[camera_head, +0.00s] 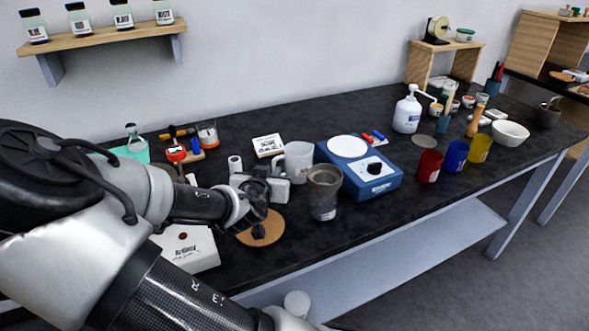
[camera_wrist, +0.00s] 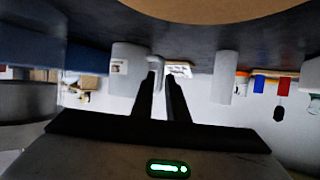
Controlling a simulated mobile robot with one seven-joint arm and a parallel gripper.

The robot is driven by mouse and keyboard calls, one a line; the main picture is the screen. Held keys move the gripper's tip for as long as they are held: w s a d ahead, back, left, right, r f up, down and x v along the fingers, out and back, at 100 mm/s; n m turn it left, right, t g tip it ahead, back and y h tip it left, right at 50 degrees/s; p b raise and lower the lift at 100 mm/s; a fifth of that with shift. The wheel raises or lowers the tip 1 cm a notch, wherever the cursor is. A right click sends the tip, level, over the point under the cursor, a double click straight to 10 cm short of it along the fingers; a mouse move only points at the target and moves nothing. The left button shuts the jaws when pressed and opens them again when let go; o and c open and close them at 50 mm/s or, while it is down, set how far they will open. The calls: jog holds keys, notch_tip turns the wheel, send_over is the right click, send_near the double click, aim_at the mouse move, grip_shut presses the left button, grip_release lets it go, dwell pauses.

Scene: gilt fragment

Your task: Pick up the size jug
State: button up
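The size jug, a pale, translucent jug (camera_head: 299,160), stands upright on the dark bench, left of the blue hotplate.
A metal can (camera_head: 324,192) stands close right of my gripper. The blue hotplate (camera_head: 374,187) is right of the jug. A white roll (camera_head: 235,165) stands to the left. A round cork mat (camera_head: 272,222) lies below my wrist. A labelled white card (camera_head: 268,145) lies behind.

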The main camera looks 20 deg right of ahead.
aim_at(274, 168)
jog(key=b+x, duration=0.1)
jog(key=x, duration=0.3)
jog(key=shift+w+d+f, duration=0.15)
jog(key=shift+w+f, duration=0.1)
jog(key=shift+w, duration=0.05)
grip_shut()
jog(key=shift+r, duration=0.2)
